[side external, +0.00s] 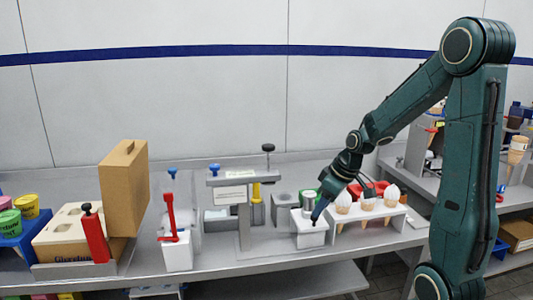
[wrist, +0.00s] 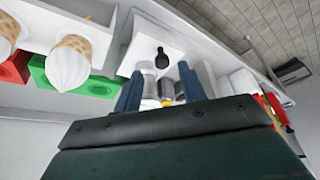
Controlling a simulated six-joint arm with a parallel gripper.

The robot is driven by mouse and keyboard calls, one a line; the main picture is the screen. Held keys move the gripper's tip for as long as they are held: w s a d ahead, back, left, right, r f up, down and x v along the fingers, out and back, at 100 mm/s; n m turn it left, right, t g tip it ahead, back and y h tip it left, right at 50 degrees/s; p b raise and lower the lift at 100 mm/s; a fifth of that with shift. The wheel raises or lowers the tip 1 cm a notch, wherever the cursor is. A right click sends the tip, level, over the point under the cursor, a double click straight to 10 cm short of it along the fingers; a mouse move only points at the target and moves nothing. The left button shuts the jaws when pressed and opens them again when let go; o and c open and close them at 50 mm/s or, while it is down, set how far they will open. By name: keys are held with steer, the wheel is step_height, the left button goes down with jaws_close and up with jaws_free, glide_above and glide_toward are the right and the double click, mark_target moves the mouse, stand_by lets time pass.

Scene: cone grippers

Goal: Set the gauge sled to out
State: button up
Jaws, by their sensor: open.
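My gripper (side external: 319,212) is low over the bench, beside a white block (side external: 309,238) that may be part of the gauge sled; I cannot tell for sure. In the wrist view my gripper (wrist: 160,88) has two blue fingers spread apart with nothing clearly held between them. A black knob (wrist: 161,56) on a white surface (wrist: 150,35) lies just beyond the fingertips and looks apart from them. Grey cylinders and a small yellow part (wrist: 167,102) show between the fingers. The gauge's slide position cannot be read.
A white rack with ice cream cones (side external: 367,206) stands close to the right of my gripper. A grey stand with a label (side external: 230,195) and a yellow-handled part (side external: 256,191) are to the left. Farther left are a red lever (side external: 169,213) and a cardboard box (side external: 124,190).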

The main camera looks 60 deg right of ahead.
steer(key=v, duration=1)
steer(key=shift+s+r, duration=0.25)
steer(key=shift+r, duration=0.1)
steer(key=shift+a, duration=0.15)
steer(key=s+a, duration=0.4)
steer(key=a, duration=0.5)
steer(key=s+a+r+t, duration=0.1)
steer(key=s+a, duration=0.3)
steer(key=a, duration=0.5)
steer(key=shift+r, duration=0.25)
